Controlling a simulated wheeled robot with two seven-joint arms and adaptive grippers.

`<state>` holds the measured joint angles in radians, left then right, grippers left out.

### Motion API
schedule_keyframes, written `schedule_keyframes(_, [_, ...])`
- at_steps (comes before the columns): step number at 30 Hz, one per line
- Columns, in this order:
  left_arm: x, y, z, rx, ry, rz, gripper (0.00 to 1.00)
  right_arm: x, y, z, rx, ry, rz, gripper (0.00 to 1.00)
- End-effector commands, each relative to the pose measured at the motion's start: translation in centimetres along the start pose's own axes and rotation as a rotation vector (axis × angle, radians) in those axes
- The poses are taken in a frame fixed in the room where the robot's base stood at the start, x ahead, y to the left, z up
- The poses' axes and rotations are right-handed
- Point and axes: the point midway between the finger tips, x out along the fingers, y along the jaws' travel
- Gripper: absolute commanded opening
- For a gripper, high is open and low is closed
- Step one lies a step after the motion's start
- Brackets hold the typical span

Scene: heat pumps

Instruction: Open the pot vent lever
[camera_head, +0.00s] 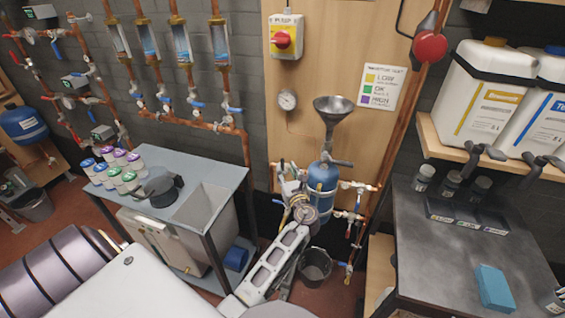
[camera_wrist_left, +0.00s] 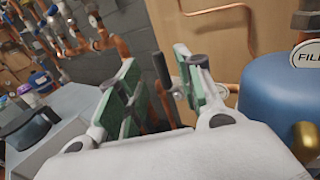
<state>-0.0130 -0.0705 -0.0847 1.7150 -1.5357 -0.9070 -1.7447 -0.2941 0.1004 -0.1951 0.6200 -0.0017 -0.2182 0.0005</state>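The blue pot (camera_head: 321,190) stands against the wooden board under a metal funnel (camera_head: 333,108). It shows close up at the right of the left wrist view (camera_wrist_left: 270,95), near a FILL tag (camera_wrist_left: 307,55). My left gripper (camera_head: 287,178) is just left of the pot's upper part. In the left wrist view its green-padded fingers (camera_wrist_left: 160,78) are apart. A dark upright lever (camera_wrist_left: 162,74) by a small metal fitting shows in the gap between them; I cannot tell whether a pad touches it. I cannot read a vent tag. My right gripper is not in view.
Copper pipes with small valves (camera_head: 352,214) run right of the pot. A grey table (camera_head: 215,174) with several small jars stands left, a dark workbench (camera_head: 450,255) right. A bucket (camera_head: 315,266) sits on the floor below. A gauge (camera_head: 287,100) hangs on the board.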

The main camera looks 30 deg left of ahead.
Motion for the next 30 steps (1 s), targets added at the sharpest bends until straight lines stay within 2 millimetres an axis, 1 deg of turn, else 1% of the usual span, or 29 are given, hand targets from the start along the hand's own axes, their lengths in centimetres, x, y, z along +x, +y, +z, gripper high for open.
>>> schedule_keyframes(3, [1.6, 0.0, 0.1, 0.0, -0.001, 0.0, 0.36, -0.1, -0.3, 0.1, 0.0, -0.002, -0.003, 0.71])
schedule_keyframes(9, [3.9, 0.0, 0.0, 0.001, 0.0, 0.0, 0.36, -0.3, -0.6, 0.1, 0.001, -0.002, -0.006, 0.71])
schedule_keyframes(15, [5.3, 0.0, 0.0, 0.001, 0.0, -0.001, 0.36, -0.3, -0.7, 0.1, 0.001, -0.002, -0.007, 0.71])
schedule_keyframes(21, [5.8, 0.0, 0.0, -0.001, 0.0, -0.001, 0.36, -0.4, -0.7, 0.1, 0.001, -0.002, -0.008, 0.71])
schedule_keyframes(28, [5.8, 0.0, 0.0, 0.0, 0.0, -0.001, 0.36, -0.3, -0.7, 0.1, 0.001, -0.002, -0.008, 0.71])
schedule_keyframes(30, [5.8, 0.0, 0.0, 0.0, 0.001, -0.001, 0.27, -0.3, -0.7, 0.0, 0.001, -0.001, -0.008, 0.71])
